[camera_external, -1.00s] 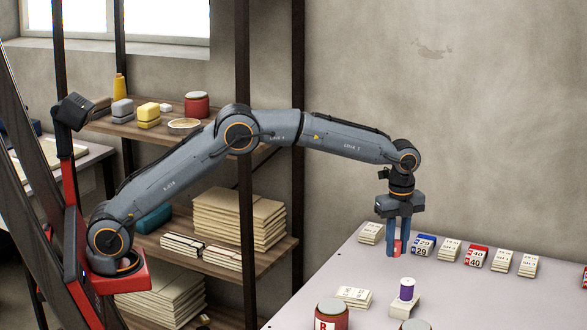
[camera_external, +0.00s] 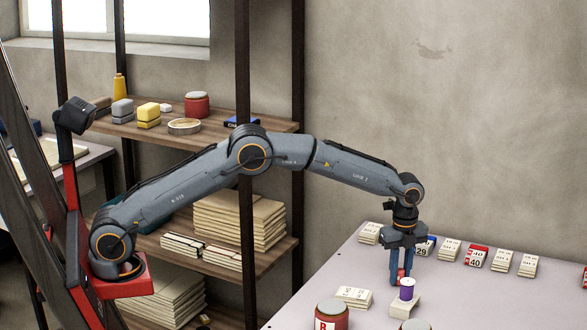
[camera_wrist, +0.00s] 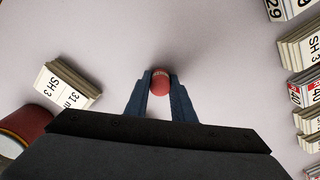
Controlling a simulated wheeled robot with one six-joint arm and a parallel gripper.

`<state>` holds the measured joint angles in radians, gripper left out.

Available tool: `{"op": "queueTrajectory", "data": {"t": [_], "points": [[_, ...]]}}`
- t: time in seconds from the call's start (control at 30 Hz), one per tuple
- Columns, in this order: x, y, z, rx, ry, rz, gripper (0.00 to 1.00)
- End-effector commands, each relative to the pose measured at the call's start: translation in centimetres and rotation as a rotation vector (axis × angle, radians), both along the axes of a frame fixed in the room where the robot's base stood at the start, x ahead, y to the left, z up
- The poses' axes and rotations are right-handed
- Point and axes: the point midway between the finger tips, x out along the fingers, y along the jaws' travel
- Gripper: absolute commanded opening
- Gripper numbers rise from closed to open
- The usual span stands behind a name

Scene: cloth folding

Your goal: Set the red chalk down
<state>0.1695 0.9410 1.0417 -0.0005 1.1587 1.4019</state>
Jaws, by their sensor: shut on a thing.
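The red chalk (camera_wrist: 160,82) is a short red piece with a pale band, held between the blue fingers of my gripper (camera_wrist: 160,92) in the wrist view. In the external view my gripper (camera_external: 399,277) points straight down over the light table (camera_external: 347,262), shut on the chalk (camera_external: 401,272), whose red side shows between the fingers. The fingertips are low, close to the tabletop. I cannot tell whether the chalk touches the table.
A purple thread spool (camera_external: 407,289) on a pale block stands just in front of my gripper. A card stack (camera_external: 353,296) and a red tin (camera_external: 331,314) are nearer the front. Several label stacks (camera_external: 449,249) line the back. In the wrist view the tabletop beyond the chalk is clear.

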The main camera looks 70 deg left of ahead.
Motion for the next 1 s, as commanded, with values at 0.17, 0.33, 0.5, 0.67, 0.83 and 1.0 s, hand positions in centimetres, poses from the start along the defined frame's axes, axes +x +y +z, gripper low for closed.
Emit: {"op": "queueTrajectory", "data": {"t": [0.17, 0.33, 0.5, 0.67, 0.83, 1.0], "points": [[0.0, 0.0, -0.3, 0.000, -0.001, 0.000, 0.00], [0.0, 0.0, -0.5, 0.000, -0.001, 0.000, 0.00], [0.0, 0.0, -0.6, 0.000, 0.000, 0.000, 0.39], [0.0, 0.0, -0.6, 0.000, 0.000, 0.000, 0.41], [0.0, 0.0, -0.5, 0.000, -0.001, 0.000, 0.41], [0.1, 0.0, 1.2, -0.001, -0.003, 0.000, 0.41]]}}
